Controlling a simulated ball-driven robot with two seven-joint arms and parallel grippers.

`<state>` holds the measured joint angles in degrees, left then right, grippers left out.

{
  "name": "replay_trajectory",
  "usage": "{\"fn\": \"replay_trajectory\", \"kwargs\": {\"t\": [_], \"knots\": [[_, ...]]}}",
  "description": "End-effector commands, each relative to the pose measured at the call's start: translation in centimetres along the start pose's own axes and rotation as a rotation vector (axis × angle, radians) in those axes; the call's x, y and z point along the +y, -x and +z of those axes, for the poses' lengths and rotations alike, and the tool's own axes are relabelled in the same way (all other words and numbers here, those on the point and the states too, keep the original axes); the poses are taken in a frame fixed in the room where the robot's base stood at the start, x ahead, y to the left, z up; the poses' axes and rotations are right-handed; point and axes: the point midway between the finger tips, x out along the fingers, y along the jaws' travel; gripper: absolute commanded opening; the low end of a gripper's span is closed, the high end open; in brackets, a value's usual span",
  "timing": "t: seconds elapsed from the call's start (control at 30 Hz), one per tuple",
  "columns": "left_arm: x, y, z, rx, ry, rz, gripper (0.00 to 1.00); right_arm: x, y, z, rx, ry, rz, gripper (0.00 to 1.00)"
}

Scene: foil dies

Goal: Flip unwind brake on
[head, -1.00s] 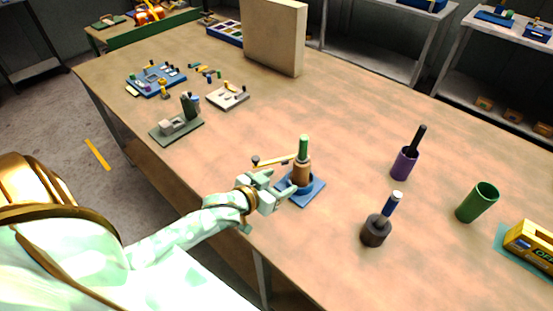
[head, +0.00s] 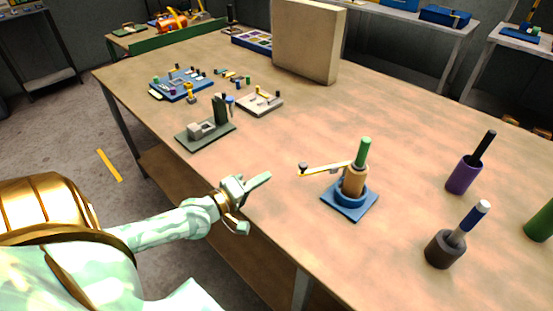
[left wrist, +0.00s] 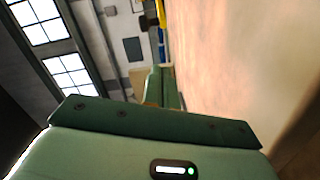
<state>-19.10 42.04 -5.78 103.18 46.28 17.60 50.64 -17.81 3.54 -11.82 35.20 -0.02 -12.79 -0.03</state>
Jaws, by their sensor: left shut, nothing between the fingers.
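A brown roll with a green top (head: 354,180) stands upright on a square blue base (head: 347,208) near the table's front edge. A yellow lever (head: 328,168) with a dark knob reaches left from it; I take this for the unwind brake. I cannot tell its setting. My left gripper (head: 267,178) is shut and empty, left of the blue base and apart from the lever. In the left wrist view its green fingers (left wrist: 162,88) point away, with a small yellow part (left wrist: 160,14) and dark knob beyond. My right gripper is out of view.
A grey-green fixture (head: 205,136), a blue board (head: 181,91) and a pale block (head: 258,104) are farther left. A beige panel (head: 308,45) stands behind.

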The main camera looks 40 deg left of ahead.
Motion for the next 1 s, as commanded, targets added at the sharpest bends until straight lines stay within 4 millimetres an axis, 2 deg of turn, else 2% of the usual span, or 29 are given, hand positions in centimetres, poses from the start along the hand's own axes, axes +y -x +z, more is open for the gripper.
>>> {"fn": "replay_trajectory", "kwargs": {"t": [0.1, 0.2, 0.4, 0.6, 0.77, 1.0], "knots": [[1.0, 0.1, -1.5, 0.069, 0.169, 0.053, 0.0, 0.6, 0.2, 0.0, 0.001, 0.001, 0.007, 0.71], [1.4, 0.1, -1.9, 0.088, 0.225, 0.076, 0.0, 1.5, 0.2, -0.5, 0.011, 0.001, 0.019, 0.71], [1.4, 0.1, -1.8, 0.087, 0.229, 0.075, 0.0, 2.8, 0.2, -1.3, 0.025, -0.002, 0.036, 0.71], [1.4, -0.3, -1.9, 0.087, 0.227, 0.076, 0.0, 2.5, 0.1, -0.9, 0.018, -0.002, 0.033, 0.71], [1.4, -2.5, -2.0, 0.087, 0.227, 0.077, 0.0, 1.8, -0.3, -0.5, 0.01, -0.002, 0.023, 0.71], [1.7, -7.7, -2.5, 0.086, 0.226, 0.077, 0.0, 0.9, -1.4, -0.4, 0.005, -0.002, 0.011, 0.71]]}}
